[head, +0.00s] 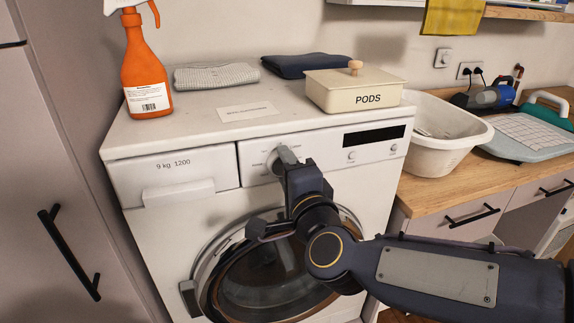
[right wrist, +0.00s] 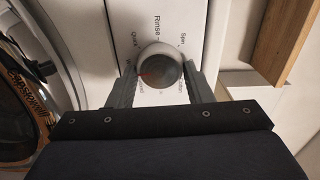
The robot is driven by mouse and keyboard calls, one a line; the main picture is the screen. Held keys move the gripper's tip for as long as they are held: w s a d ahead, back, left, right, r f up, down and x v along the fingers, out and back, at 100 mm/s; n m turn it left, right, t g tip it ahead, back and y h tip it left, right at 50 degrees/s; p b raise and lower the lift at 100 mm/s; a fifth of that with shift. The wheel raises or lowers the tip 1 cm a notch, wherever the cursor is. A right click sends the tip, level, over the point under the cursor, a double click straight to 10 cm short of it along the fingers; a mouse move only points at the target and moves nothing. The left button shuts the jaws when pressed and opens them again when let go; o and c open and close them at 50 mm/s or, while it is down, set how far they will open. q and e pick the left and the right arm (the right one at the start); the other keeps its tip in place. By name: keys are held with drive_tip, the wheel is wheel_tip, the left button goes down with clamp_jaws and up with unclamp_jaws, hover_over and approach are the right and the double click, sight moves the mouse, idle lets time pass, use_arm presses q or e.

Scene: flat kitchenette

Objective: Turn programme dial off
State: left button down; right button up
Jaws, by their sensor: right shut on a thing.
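My right gripper (head: 287,157) is at the panel and partly covers the dial. In the right wrist view, its two fingers (right wrist: 160,80) are on either side of the dial (right wrist: 160,66), shut on it. The labels "Quick", "Rinse" and "Spin" show around the dial; other labels are partly hidden by the fingers. A small reddish mark shows at the dial's left side. My left gripper is not in view.
An orange spray bottle (head: 145,70), folded cloths (head: 215,76) and a PODS box (head: 355,92) stand on the machine. A white basin (head: 445,135) is on the wooden counter to the right.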

drive_tip(key=n+p, duration=0.4)
drive_tip(key=n, duration=0.6)
drive_tip(key=n+p, duration=0.4)
drive_tip(key=n, duration=0.7)
drive_tip(key=n+p, duration=0.4)
drive_tip(key=n, duration=0.6)
drive_tip(key=shift+s+a+n, duration=0.1)
drive_tip(key=shift+a+n, duration=0.15)
drive_tip(key=shift+n, duration=0.15)
drive_tip(key=shift+n+p, duration=0.65)
drive_tip(key=shift+n, duration=1.25)
drive_tip(key=o, duration=1)
